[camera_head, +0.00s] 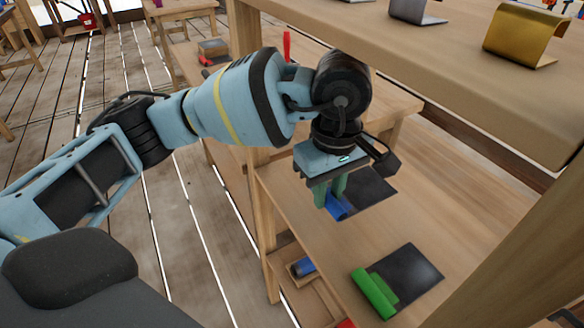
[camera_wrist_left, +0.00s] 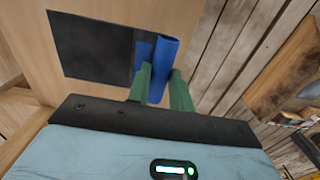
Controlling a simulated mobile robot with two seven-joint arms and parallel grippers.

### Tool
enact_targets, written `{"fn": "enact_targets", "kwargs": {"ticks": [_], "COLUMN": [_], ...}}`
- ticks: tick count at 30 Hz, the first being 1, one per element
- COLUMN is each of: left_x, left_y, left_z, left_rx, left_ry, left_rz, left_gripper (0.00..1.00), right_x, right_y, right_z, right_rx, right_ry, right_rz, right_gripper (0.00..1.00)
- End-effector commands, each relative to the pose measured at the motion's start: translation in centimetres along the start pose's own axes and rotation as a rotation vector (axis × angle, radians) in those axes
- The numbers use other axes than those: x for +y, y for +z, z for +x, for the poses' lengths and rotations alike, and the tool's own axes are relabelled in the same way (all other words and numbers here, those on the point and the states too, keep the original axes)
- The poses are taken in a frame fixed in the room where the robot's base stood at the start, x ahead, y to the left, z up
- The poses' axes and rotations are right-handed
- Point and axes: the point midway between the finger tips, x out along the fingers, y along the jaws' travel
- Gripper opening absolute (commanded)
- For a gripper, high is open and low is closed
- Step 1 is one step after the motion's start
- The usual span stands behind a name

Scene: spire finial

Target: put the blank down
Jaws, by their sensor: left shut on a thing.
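My left gripper (camera_head: 331,192) is shut on a blue blank (camera_head: 338,209), its green fingers on either side of it. The blank is at the near left edge of a black mat (camera_head: 372,188) on the wooden shelf. In the left wrist view the gripper (camera_wrist_left: 161,88) holds the blue blank (camera_wrist_left: 166,62) beside the black mat (camera_wrist_left: 90,50), over its edge. I cannot tell whether the blank touches the surface. My right gripper is not in view.
A green blank (camera_head: 374,292) lies by a second black mat (camera_head: 409,276) on the same shelf. A small wooden bin (camera_head: 285,268) with a blue piece (camera_head: 303,267) is below left. An upper shelf (camera_head: 440,70) with bent metal pieces overhangs, and a post (camera_head: 520,230) stands at right.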

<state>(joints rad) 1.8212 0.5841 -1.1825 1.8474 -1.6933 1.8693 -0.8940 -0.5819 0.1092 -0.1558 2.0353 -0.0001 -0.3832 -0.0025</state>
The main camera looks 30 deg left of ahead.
Motion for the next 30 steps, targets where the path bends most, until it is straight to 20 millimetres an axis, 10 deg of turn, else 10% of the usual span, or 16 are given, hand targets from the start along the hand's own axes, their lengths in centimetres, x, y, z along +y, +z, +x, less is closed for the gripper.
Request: {"fn": "enact_targets", "kwargs": {"ticks": [18, 30], "left_x": [0.0, 0.0], "left_y": [-13.9, -13.8], "left_z": [-0.2, 2.2], "left_rx": [0.0, -0.001], "left_ry": [0.003, 0.001], "left_rz": [-0.004, 0.002], "left_gripper": [0.0, 0.0], "right_x": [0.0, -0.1], "right_y": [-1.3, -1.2], "right_z": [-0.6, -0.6], "right_rx": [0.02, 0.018], "right_ry": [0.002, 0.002], "right_rz": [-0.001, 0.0], "right_gripper": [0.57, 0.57]}}
